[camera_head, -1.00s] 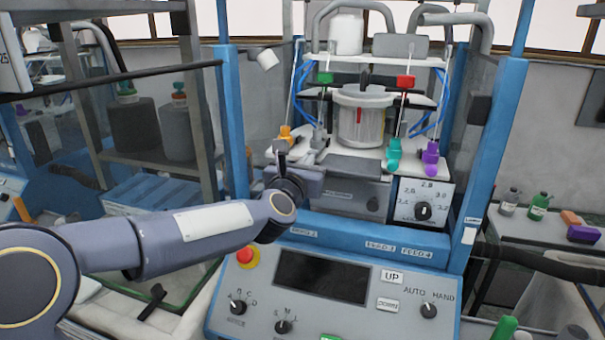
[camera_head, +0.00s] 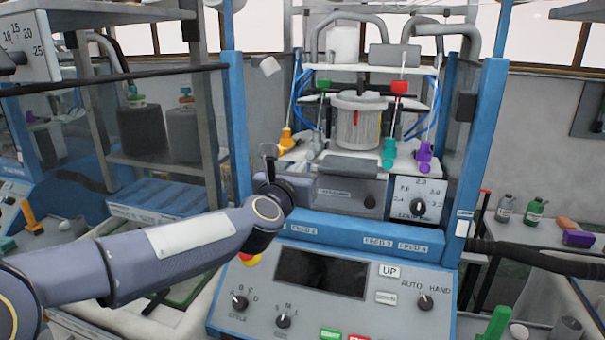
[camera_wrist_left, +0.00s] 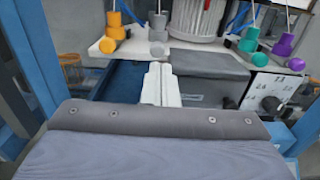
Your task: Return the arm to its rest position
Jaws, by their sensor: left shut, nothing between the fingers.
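My left arm comes in from the left in the head view, bent toward the front of the blue-framed knitting machine (camera_head: 372,229). Its gripper (camera_head: 298,178) is partly hidden behind my dark wrist joint. In the left wrist view the pale fingers (camera_wrist_left: 160,84) are together and empty, pointing at the machine. Beyond them stand a yellow yarn feeder (camera_wrist_left: 113,34) and a grey feeder (camera_wrist_left: 158,34), apart from the fingers as far as I can tell. My right gripper is not in view.
The control panel with a dark screen (camera_head: 321,275) lies below my wrist. A teal feeder (camera_head: 388,152), a purple feeder (camera_head: 424,156) and a dial (camera_head: 417,207) are to the right. A side table at right holds a green bottle (camera_head: 536,210). Shelves (camera_head: 160,171) stand left.

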